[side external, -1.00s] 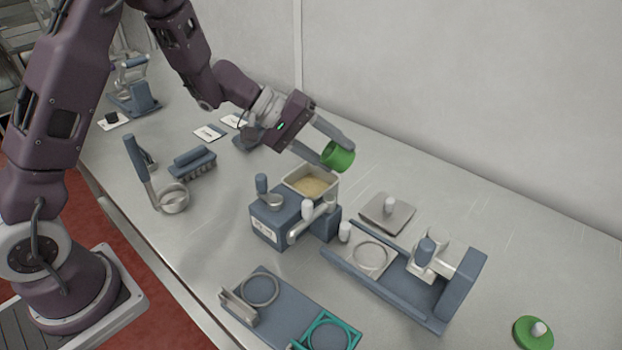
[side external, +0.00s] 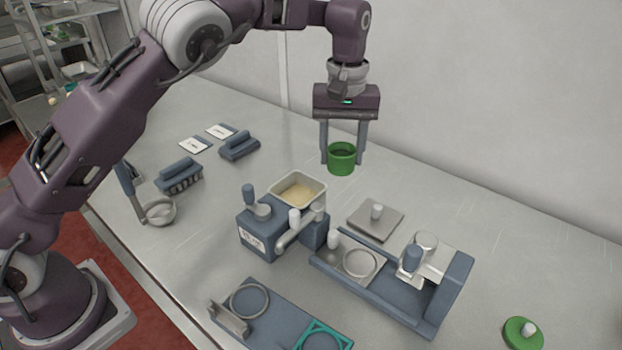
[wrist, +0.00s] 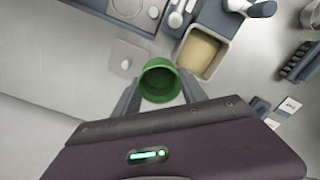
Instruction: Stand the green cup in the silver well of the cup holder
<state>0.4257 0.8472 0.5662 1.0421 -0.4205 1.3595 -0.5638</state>
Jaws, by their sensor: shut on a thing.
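The green cup (side external: 341,167) is upright and empty in the side view, held above the table near the back wall. It also shows in the wrist view (wrist: 160,86), seen into its open mouth. My gripper (side external: 342,157) points down and is shut on the cup, one finger on each side. The cup holder (side external: 275,318) is a blue-grey plate at the bottom of the side view. Its silver well (side external: 249,301) is an empty ring at its left; a teal well (side external: 323,337) is at its right, partly cut off by the picture's edge.
Between cup and holder stands a blue-grey machine (side external: 268,228) with a cream-filled tray (side external: 298,191) and a lever. Right of it are a lidded plate (side external: 376,217) and a long blue-grey fixture (side external: 395,285). A green lid (side external: 523,333) lies far right.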

